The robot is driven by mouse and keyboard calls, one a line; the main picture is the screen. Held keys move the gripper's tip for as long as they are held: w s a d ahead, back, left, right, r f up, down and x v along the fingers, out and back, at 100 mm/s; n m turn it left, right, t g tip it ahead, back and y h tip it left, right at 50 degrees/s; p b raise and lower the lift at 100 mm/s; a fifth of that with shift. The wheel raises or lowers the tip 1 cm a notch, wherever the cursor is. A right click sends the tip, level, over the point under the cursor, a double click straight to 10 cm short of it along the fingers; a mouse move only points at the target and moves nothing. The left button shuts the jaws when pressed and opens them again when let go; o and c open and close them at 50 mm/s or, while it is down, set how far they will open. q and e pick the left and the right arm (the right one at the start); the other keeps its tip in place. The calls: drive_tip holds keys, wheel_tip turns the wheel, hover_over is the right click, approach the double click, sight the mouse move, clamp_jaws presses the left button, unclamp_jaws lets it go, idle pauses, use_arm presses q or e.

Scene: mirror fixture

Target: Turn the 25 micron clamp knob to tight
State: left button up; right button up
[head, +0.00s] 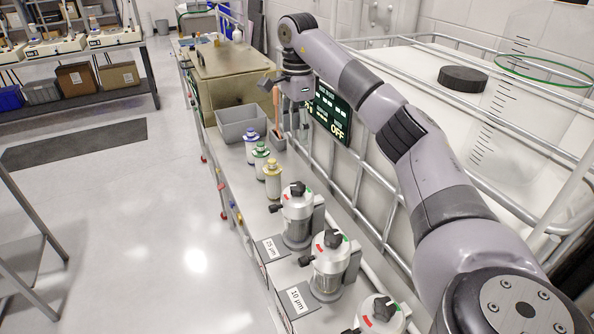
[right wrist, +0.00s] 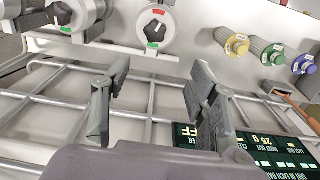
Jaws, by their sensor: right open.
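The 25 micron clamp knob (head: 298,188) is a black knob with red and green marks, on top of the grey housing behind the "25 µm" label (head: 270,247). In the right wrist view the knob (right wrist: 157,26) sits on a white round face, red mark above and green below. My right gripper (head: 283,98) is at the far end of the bench, well beyond the housing. My left gripper is out of view.
A "10 µm" housing (head: 328,265) and another housing (head: 380,315) stand nearer. A metal rail cage (head: 345,165) and a display (head: 331,110) line the right side.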

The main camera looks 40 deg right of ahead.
hover_over(298, 185)
wheel_tip(298, 185, down, 6)
wheel_tip(298, 185, down, 9)
drive_tip(key=shift+r+p, duration=0.1)
drive_tip(key=shift+p, duration=1)
drive_tip(key=shift+f, duration=0.55)
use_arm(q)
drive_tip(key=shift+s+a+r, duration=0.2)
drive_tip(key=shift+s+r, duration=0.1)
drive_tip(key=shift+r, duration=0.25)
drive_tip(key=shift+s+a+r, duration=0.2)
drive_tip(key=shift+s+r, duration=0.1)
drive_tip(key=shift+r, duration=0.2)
use_arm(e)
drive_tip(key=c, duration=1.2)
